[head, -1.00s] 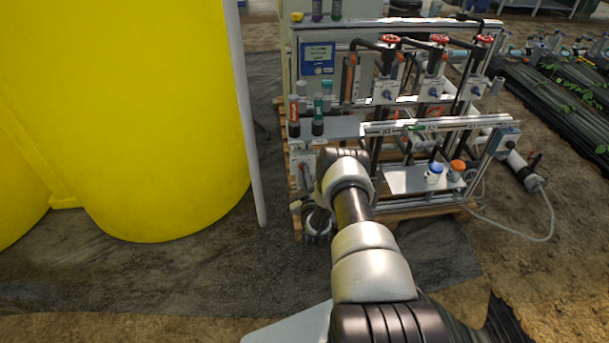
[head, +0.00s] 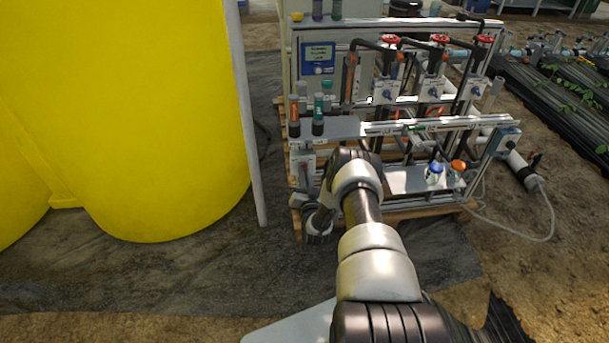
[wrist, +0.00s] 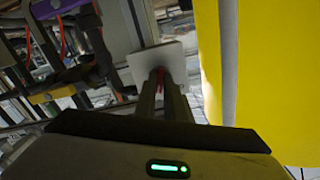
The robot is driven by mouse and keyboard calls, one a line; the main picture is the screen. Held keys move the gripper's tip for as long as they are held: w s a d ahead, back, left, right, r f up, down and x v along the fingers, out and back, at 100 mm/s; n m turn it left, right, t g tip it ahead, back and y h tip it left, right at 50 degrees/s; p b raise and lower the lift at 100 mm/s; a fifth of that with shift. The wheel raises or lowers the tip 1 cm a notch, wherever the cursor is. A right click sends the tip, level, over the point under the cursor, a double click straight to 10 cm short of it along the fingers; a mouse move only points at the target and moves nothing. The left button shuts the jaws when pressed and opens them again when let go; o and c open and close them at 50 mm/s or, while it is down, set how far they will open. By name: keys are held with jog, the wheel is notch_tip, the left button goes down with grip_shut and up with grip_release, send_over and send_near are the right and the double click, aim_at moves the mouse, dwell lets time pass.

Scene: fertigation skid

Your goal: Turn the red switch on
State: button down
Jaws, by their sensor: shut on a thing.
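The red switch (wrist: 160,77) shows as a thin strip of red between my fingers in the wrist view, in front of a white plate (wrist: 170,58). The same plate shows in the head view (head: 302,156) at the left front of the skid. My gripper (wrist: 163,82) is shut on the red switch, with its fingers close to the plate. The fingers cover most of the switch, so its angle cannot be read. In the head view the switch is too small and too covered to make out.
A large yellow tank (head: 150,120) and a grey post (head: 248,120) stand left of the skid. Bottles (head: 318,115) stand on the shelf above the plate. A small tray (head: 408,181) with capped bottles is to the right. Dark sheeting in front is clear.

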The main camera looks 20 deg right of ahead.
jog(key=shift+s+f+m, duration=0.1)
jog(key=shift+f+m, duration=0.05)
jog(key=shift+m, duration=2.15)
jog(key=shift+a, duration=0.1)
jog(key=c, duration=1.8)
grip_release()
jog(key=shift+c, duration=0.2)
jog(key=p+v, duration=0.4)
jog(key=v, duration=1.3)
jog(key=shift+s, duration=0.2)
